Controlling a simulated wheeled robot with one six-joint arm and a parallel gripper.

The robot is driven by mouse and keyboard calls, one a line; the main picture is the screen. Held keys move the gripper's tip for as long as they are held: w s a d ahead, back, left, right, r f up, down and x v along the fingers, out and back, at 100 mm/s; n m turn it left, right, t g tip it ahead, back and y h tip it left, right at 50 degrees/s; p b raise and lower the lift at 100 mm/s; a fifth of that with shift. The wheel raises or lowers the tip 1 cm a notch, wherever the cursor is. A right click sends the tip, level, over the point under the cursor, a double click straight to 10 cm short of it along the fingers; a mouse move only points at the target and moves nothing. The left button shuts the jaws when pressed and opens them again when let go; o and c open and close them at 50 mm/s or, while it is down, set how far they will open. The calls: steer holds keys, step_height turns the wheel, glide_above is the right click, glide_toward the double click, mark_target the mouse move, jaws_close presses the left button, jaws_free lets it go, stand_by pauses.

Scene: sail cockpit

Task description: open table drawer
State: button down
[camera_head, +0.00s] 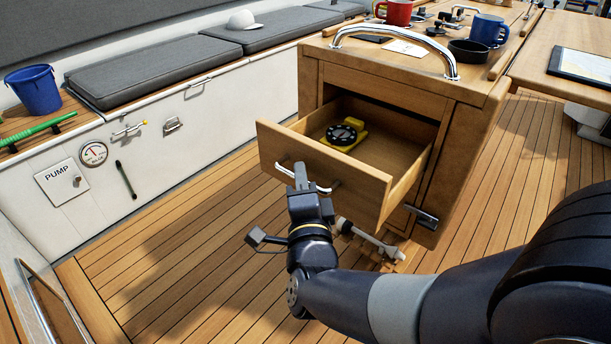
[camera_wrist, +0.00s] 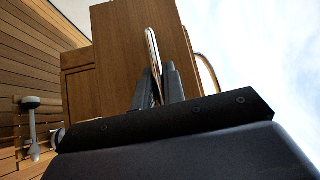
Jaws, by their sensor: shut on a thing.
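The table drawer (camera_head: 322,173) is pulled well out of the wooden table cabinet (camera_head: 463,125), and its inside shows. A yellow and black round instrument (camera_head: 345,133) lies in it. The drawer's chrome bar handle (camera_head: 318,186) is on its front face. My gripper (camera_head: 301,178) is at this handle and shut on it. In the wrist view my gripper's two fingers (camera_wrist: 158,88) stand on either side of the chrome handle (camera_wrist: 152,50), in front of the wooden drawer front (camera_wrist: 120,50).
A black latch (camera_head: 421,216) juts from the cabinet's lower corner. The deck (camera_head: 190,235) left of the drawer is clear.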

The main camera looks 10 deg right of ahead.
steer(key=c, duration=1.5)
jaws_free()
